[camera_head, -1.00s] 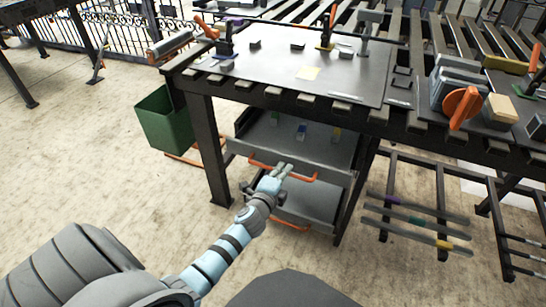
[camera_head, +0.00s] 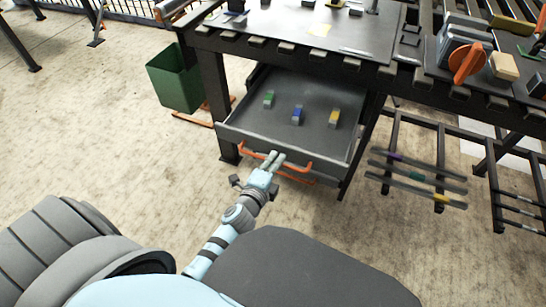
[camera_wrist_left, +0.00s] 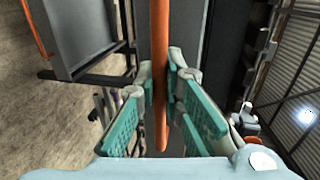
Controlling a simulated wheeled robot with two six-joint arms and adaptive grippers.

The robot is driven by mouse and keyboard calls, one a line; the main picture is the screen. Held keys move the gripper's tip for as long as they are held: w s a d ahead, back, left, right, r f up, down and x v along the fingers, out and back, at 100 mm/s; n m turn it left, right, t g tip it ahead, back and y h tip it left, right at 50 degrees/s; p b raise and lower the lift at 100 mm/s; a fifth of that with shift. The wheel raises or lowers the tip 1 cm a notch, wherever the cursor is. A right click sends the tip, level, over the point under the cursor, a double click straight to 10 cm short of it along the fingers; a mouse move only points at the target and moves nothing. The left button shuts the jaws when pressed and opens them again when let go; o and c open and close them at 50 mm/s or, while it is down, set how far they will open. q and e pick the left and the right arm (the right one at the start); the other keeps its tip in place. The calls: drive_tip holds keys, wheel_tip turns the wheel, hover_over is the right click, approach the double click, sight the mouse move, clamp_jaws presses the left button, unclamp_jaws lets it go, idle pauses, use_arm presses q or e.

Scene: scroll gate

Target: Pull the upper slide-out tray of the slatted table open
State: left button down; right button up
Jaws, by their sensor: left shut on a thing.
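The upper slide-out tray (camera_head: 315,143) stands pulled out from under the slatted table (camera_head: 300,50), with a green, a blue and a yellow block in it. Its orange handle (camera_head: 296,180) runs along the front. My left gripper (camera_head: 273,158) is at the middle of that handle. In the left wrist view the orange handle (camera_wrist_left: 160,60) passes between the fingers of my left gripper (camera_wrist_left: 161,100), which are shut on it. The lower tray is mostly hidden beneath the upper one. My right gripper is not in view.
A green bin (camera_head: 175,80) stands left of the table leg. A rack with several coloured-marked bars (camera_head: 415,178) is on the right. The table top holds clamps and a grey-orange tool (camera_head: 467,60). Open floor lies in front at left.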

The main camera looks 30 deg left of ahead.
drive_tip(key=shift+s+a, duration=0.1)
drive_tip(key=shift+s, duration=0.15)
use_arm(q)
drive_tip(key=c, duration=1.7)
unclamp_jaws()
drive_tip(key=shift+s, duration=0.1)
drive_tip(key=v, duration=1.1)
drive_tip(key=shift+s, duration=0.4)
drive_tip(key=shift+r, duration=0.1)
